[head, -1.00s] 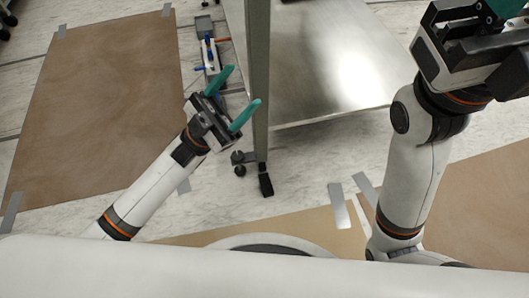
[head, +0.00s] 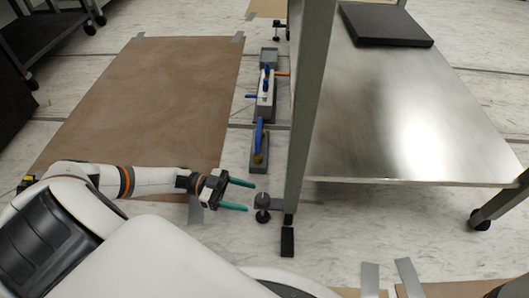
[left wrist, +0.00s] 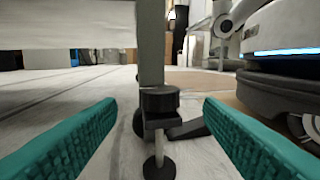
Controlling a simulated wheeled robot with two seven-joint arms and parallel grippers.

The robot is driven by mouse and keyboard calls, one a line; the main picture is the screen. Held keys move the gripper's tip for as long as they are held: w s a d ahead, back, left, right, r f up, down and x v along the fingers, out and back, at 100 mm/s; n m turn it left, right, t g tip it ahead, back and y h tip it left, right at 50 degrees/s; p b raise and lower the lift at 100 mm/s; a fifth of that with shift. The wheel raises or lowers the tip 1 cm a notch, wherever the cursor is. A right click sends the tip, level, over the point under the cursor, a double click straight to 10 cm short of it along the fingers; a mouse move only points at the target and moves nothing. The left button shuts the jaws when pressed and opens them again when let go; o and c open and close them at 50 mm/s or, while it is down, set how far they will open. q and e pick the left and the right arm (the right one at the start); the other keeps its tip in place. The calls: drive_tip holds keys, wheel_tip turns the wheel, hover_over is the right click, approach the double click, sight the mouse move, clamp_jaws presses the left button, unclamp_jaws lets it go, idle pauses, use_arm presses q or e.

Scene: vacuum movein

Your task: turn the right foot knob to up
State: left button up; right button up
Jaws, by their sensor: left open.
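A foot knob (head: 262,199) sits at the base of the near leg (head: 308,110) of a metal cart. It is a dark round disc, with a threaded stem and a round foot pad (left wrist: 159,168) below it. In the left wrist view the knob (left wrist: 160,99) is centred between the fingers and beyond their tips. My left gripper (head: 250,196) is open and low over the floor, with its teal fingertips just left of the knob. I see no contact. Whether the pad touches the floor is unclear. My right gripper is out of view.
A black caster pedal (head: 287,242) sticks out beside the foot. The cart's steel shelf (head: 400,120) extends right, with a black slab (head: 385,25) on it. Grey and white units with blue handles (head: 259,135) lie on the floor behind. A brown sheet (head: 150,95) covers floor at left.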

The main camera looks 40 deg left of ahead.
sight(262, 198)
use_arm(q)
drive_tip(key=b+x, duration=0.1)
drive_tip(key=x, duration=0.3)
drive_tip(key=shift+w+d+f, duration=0.15)
drive_tip(key=shift+d, duration=0.15)
drive_tip(key=shift+b+x, duration=0.4)
drive_tip(key=shift+x, duration=0.35)
drive_tip(key=shift+c, duration=0.5)
drive_tip(key=c, duration=0.9)
